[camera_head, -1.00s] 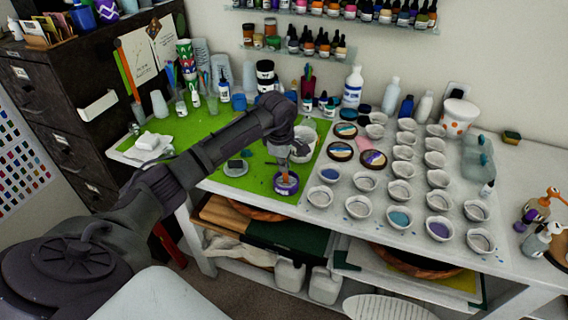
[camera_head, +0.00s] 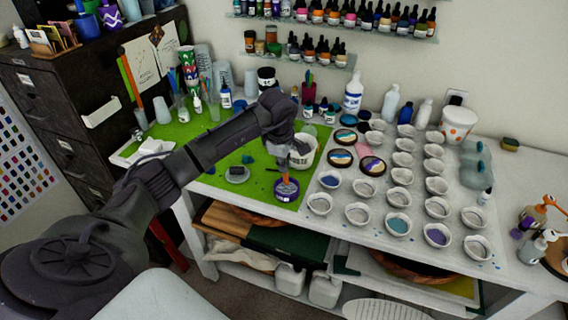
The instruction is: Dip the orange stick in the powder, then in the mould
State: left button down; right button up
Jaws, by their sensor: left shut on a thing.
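My left gripper (camera_head: 280,153) is above the front right part of the green mat, pointing down. It is shut on the orange stick (camera_head: 285,180), whose lower end is at the mouth of a small purple-rimmed jar (camera_head: 287,195). The jar stands near the mat's front edge; whether the tip touches the powder inside is too small to tell. Several white mould cups (camera_head: 357,213) stand in rows on the table to the right, some with blue or purple contents. Which one is the task's mould I cannot tell. My right gripper is not in view.
A white tub (camera_head: 304,150) stands just behind the gripper. A grey round lid (camera_head: 237,174) lies on the green mat (camera_head: 215,150). Round painted pieces (camera_head: 340,158) lie between mat and cups. Bottles (camera_head: 353,90) line the back. A dark cabinet (camera_head: 80,130) stands at left.

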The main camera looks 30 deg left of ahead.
pick_arm(q)
jog(key=shift+r, duration=0.1)
jog(key=p+v, duration=0.1)
jog(key=v, duration=0.1)
jog(key=w+p+v, duration=0.1)
jog(key=p+v, duration=0.1)
jog(key=shift+s+a+r, duration=0.1)
jog(key=shift+s+r, duration=0.05)
jog(key=shift+r, duration=0.35)
jog(key=shift+f, duration=0.1)
